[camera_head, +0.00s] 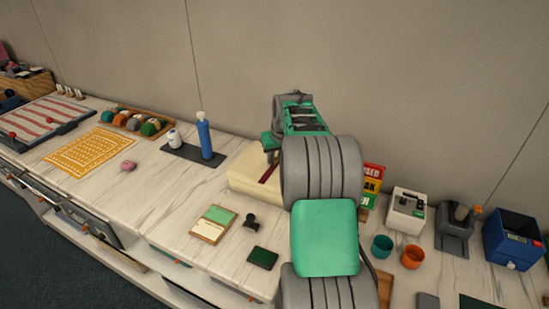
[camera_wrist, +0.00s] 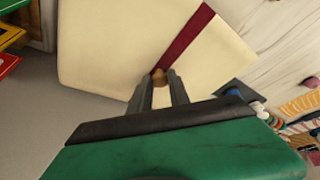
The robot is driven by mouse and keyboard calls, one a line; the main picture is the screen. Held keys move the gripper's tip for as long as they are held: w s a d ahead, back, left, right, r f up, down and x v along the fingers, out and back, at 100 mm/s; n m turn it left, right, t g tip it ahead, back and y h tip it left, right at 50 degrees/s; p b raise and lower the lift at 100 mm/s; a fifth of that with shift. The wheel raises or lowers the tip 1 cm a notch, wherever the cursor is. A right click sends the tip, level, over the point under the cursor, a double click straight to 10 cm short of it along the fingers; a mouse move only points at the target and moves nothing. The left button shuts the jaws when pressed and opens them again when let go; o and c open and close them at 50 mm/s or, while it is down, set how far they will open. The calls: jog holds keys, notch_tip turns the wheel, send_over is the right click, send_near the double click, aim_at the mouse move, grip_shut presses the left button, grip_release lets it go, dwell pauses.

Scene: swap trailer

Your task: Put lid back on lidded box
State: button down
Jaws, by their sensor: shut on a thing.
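The cream lid (camera_wrist: 110,40) with a dark red stripe fills the upper part of the wrist view. My gripper (camera_wrist: 159,80) is shut on the lid's small brown knob, which sits on the stripe. In the head view the cream lidded box (camera_head: 243,184) stands at the back of the counter near the wall, with the red stripe on top. My gripper (camera_head: 271,156) is above it, and my arm hides its right part. I cannot tell whether the lid rests fully on the box or is slightly raised.
A blue bottle (camera_head: 204,137) stands on a dark tray to the left. A green-and-cream notepad (camera_head: 213,224), a black stamp (camera_head: 250,221) and a dark green pad (camera_head: 262,257) lie in front. Coloured signs (camera_head: 371,182) and a white device (camera_head: 406,210) stand right of my arm.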

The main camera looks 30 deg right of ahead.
jog(key=shift+f+b, duration=0.3)
jog(key=shift+f, duration=0.2)
dwell(0.8)
jog(key=c, duration=1.1)
grip_release()
jog(key=shift+c, duration=0.2)
jog(key=shift+o, duration=0.3)
jog(key=o, duration=0.4)
jog(key=shift+w, duration=0.1)
jog(key=shift+r+p, duration=2.35)
jog(key=shift+r, duration=1.2)
